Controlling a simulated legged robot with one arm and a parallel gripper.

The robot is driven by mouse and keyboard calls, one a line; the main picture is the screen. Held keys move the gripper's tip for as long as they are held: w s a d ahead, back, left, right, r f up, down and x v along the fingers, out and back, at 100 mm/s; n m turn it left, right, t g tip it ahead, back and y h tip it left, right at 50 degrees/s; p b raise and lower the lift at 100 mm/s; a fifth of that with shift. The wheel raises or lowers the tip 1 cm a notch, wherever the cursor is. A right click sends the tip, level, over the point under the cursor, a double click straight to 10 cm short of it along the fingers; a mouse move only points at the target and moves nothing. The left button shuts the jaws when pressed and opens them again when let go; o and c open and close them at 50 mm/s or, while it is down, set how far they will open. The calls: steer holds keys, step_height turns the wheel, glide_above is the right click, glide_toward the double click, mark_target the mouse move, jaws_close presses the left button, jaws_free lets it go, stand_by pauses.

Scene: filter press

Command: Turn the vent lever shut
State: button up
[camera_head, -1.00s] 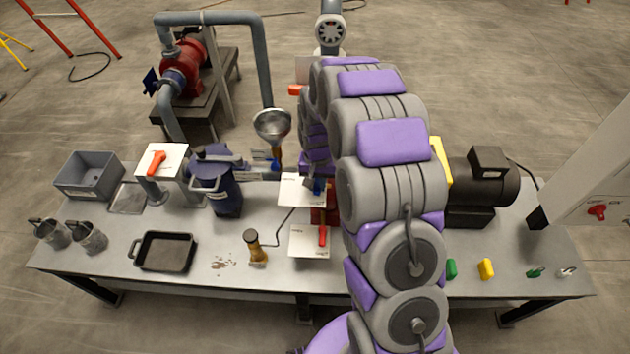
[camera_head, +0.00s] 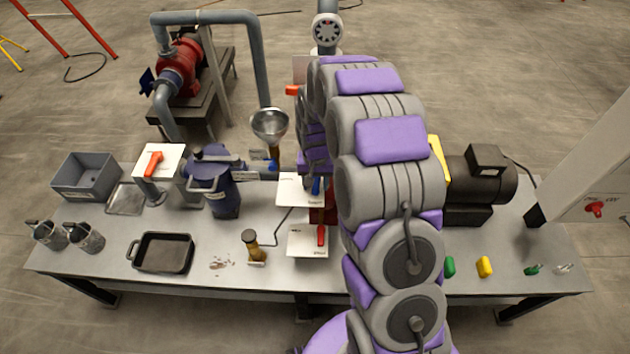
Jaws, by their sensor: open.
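Several levers stand on white plates, and their labels are too small to read, so I cannot tell which is the vent lever. A blue lever (camera_head: 316,186) sits at the right of the middle plate (camera_head: 291,190), close to my arm. A red lever (camera_head: 320,235) is on the plate in front of it (camera_head: 301,242). An orange lever (camera_head: 154,163) lies slanted on the raised left plate (camera_head: 171,153). Another blue handle (camera_head: 273,166) is below the funnel. My purple and grey arm arches over the bench and bends down behind itself; it hides my gripper and whatever is right beside it.
A blue vessel (camera_head: 215,182), a metal funnel (camera_head: 269,125), a black pan (camera_head: 163,252) and a grey bin (camera_head: 87,175) occupy the left. A dark motor (camera_head: 478,180) stands at the right. The bench's front right holds small green and yellow pieces (camera_head: 484,266).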

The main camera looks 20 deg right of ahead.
mark_target(315, 185)
step_height(315, 185, up, 17)
steer(key=p, duration=0.1)
stand_by(0.6)
steer(key=shift+r, duration=0.15)
steer(key=s+a+n+g+b, duration=0.1)
steer(key=s+a+n+b, duration=0.1)
steer(key=s, duration=3.4)
steer(key=shift+s+a+r+n+g+b, duration=0.15)
steer(key=shift+s+r+n+g+b, duration=0.2)
steer(key=shift+n+b, duration=0.6)
steer(key=shift+f+m, duration=0.1)
steer(key=shift+m, duration=0.15)
